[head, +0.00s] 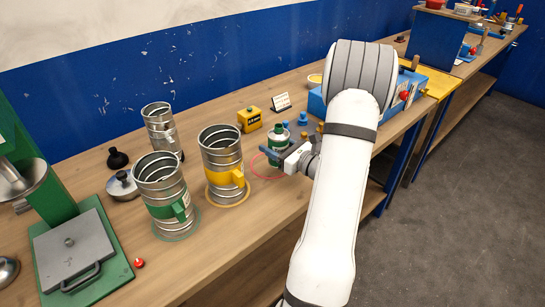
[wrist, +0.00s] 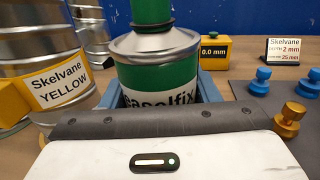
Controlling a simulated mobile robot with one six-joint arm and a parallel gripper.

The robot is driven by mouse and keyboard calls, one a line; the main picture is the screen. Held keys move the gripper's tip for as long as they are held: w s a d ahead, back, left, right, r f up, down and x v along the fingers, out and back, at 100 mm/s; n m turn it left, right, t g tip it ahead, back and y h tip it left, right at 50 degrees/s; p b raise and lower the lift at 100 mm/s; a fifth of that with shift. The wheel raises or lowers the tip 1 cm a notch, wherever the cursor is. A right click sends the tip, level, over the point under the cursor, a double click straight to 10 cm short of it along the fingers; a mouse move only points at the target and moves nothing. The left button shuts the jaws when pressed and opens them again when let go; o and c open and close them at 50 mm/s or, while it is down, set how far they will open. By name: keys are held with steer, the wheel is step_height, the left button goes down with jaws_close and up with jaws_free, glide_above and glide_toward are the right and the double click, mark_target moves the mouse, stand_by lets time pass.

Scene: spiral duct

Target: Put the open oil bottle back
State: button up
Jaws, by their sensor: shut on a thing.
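A green and silver bottle (head: 278,132) with a white label stands upright between the blue fingers of my gripper (head: 274,149). In the wrist view the bottle (wrist: 155,75) fills the middle, with a finger on each side of it. Its label reads partly "easolfix"; the lower part is hidden behind my gripper (wrist: 159,92). A green top part rises out of the picture there, so I cannot tell whether the mouth is open. In the head view a red ring mark (head: 254,172) shows on the bench just below the bottle. I cannot tell whether the bottle touches the bench.
A yellow-banded metal duct can (head: 222,150) stands close left of the bottle, with a green-banded one (head: 163,190) further left. A yellow box (head: 249,120) and a small sign (head: 281,103) are behind. Blue and brass pegs (wrist: 290,115) stand to the right. Bare bench (head: 240,222) lies in front.

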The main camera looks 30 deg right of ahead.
steer(key=shift+f, duration=2.1)
steer(key=o, duration=0.6)
steer(key=shift+f, duration=0.2)
steer(key=o, duration=0.5)
steer(key=shift+s+r, duration=0.1)
steer(key=shift+r, duration=0.2)
steer(key=b+v, duration=0.1)
steer(key=v, duration=1.1)
steer(key=shift+f+b, duration=0.15)
steer(key=shift+b, duration=0.25)
